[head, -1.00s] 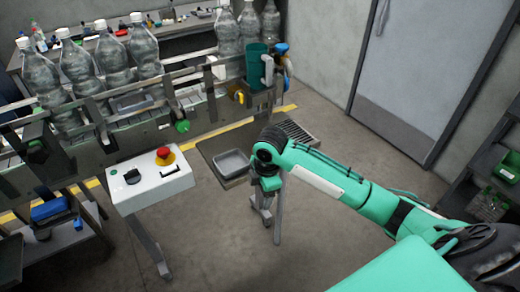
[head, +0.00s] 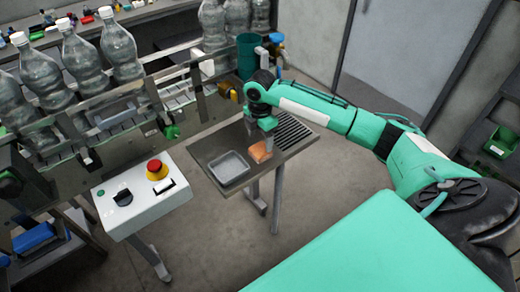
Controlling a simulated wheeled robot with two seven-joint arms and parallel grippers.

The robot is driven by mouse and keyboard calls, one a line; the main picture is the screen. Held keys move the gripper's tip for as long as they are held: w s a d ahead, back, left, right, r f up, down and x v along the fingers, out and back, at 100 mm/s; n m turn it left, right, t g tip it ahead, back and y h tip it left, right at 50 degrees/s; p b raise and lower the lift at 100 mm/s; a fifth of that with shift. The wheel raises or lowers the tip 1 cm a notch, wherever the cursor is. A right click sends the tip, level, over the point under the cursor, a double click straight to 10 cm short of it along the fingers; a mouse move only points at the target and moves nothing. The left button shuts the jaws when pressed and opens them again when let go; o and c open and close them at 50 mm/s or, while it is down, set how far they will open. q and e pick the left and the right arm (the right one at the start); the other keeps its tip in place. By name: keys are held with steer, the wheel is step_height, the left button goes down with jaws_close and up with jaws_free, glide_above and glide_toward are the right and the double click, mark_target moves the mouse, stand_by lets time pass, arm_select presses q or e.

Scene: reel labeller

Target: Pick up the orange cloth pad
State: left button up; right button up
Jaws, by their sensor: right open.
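The orange cloth pad (head: 259,153) lies on a small dark side table (head: 206,148), between a grey tray and a ribbed dark panel. My right gripper (head: 268,139) points down just above and behind the pad, close to it. Its jaws are open and nothing shows between them; the fingers are small and partly hard to make out. Whether a fingertip touches the pad I cannot tell. My left gripper is out of view.
The grey tray (head: 228,167) stands left of the pad. A white control box (head: 142,196) with a red button (head: 157,169) is at front left. A conveyor with large bottles (head: 118,50) and a green cup (head: 248,55) stand behind. Floor right of the table is open.

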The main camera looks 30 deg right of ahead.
mark_target(261, 149)
steer(key=shift+f+p, duration=0.4)
steer(key=shift+f, duration=0.55)
steer(key=f+p, duration=0.1)
steer(key=f, duration=0.2)
steer(key=shift+w+d+f+p, duration=0.15)
steer(key=shift+d+f+p, duration=0.1)
steer(key=shift+p, duration=0.15)
steer(key=shift+f, duration=0.55)
steer(key=c, duration=0.6)
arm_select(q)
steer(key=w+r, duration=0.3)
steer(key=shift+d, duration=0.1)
arm_select(e)
steer(key=shift+c, duration=1.1)
